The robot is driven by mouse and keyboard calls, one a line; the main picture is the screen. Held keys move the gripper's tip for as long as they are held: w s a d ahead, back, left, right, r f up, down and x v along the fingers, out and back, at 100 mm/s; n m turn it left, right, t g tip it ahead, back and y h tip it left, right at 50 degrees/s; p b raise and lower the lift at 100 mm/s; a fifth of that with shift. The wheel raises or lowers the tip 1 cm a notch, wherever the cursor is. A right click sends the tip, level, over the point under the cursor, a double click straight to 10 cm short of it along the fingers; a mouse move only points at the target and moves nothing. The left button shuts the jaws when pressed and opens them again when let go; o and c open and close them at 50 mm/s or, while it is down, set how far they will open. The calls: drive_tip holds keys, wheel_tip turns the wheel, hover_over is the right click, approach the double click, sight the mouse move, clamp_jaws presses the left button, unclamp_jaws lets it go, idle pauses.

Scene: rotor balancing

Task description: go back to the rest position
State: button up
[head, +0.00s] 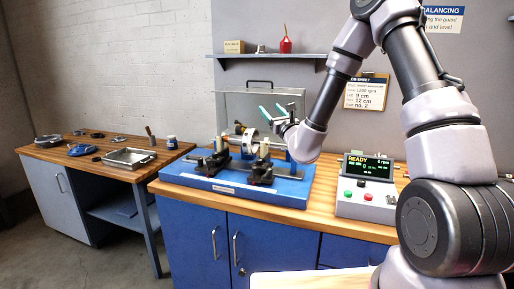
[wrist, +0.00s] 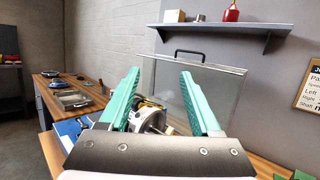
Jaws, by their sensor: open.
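My gripper (head: 273,113) is raised above the balancing machine, with its two green fingers (wrist: 122,100) spread apart. It is open and nothing is between the fingers. The rotor (head: 246,139) sits on the blue machine base (head: 222,189) between black supports; in the wrist view the rotor (wrist: 148,116) shows behind and below the fingers, apart from them. The clear guard (head: 262,104) with a dark handle stands upright behind the rotor. My arm covers part of the wall and the right of the bench.
The control box (head: 366,188) with a lit "READY" screen stands right on the wooden bench. A shelf (head: 270,57) with a red bottle (head: 286,45) is on the wall above. A clipboard (head: 366,92) hangs to the right. A side table (head: 88,152) at left holds a metal tray (head: 129,157).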

drive_tip(key=s+a+r+n+g+y, duration=0.8)
drive_tip(key=s+r+n+g+y, duration=0.25)
drive_tip(key=s+n, duration=0.2)
drive_tip(key=s+n+g+h, duration=0.2)
drive_tip(key=s+n+g, duration=0.65)
drive_tip(key=s, duration=0.25)
drive_tip(key=s+d+n+t+h, duration=0.2)
drive_tip(key=s+d+h, duration=0.1)
drive_tip(key=d, duration=0.5)
drive_tip(key=s+d+n+t+h, duration=0.2)
drive_tip(key=s+d+h, duration=0.1)
drive_tip(key=d+h, duration=0.3)
drive_tip(key=s+d+n+t+h, duration=0.2)
drive_tip(key=d+h, duration=0.3)
drive_tip(key=d, duration=0.6)
drive_tip(key=shift+s, duration=0.75)
